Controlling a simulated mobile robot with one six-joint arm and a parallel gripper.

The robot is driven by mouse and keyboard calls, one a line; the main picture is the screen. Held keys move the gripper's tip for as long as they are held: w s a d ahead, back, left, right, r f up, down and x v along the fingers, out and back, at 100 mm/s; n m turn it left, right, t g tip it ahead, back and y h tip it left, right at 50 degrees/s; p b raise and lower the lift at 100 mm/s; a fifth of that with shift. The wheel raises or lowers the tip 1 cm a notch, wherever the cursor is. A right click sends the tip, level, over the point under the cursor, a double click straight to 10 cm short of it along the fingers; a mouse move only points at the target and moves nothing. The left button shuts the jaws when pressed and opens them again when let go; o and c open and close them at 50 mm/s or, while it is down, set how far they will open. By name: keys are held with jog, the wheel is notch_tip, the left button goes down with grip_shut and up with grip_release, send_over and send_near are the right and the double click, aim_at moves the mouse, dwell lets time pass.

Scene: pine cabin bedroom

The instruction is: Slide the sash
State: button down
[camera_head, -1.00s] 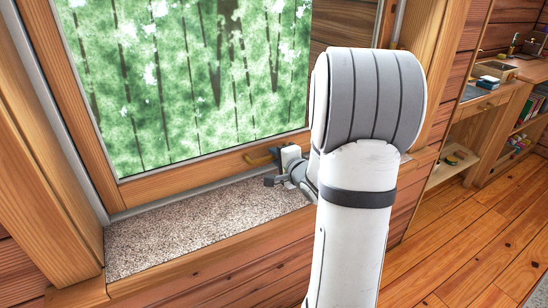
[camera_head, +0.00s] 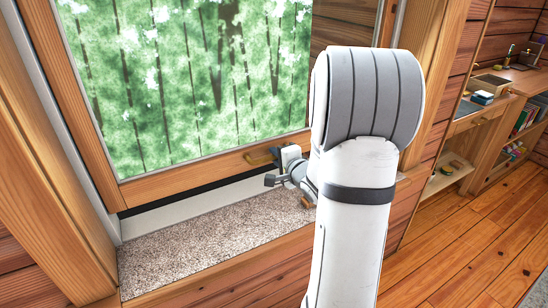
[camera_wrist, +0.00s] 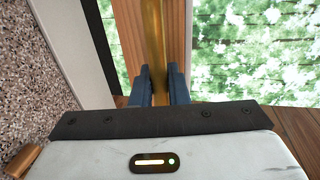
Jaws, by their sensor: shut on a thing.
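The sash is a wooden-framed pane with green trees behind it; its bottom rail (camera_head: 190,181) stands a little above the sill (camera_head: 205,235), with a dark strip and a pale band showing in the gap. A brass handle (camera_head: 260,158) is on the bottom rail. My gripper (camera_head: 281,156) is at the handle, partly hidden by its own body and my arm. In the wrist view the blue fingers of my gripper (camera_wrist: 161,72) are shut on the brass handle (camera_wrist: 154,30), one on each side, with the wooden rail (camera_wrist: 130,28) behind.
The wooden window frame (camera_head: 50,130) bounds the left side. A small wooden piece (camera_head: 308,201) lies on the speckled sill and shows in the wrist view (camera_wrist: 22,160). A desk with shelves (camera_head: 480,125) stands at the right, with bare floor (camera_head: 470,235) in front.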

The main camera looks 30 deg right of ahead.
jog(key=c, duration=1.5)
grip_release()
jog(key=shift+s, duration=0.3)
jog(key=p+v, duration=0.1)
jog(key=v, duration=0.6)
jog(key=shift+s, duration=0.1)
jog(key=shift+r, duration=0.1)
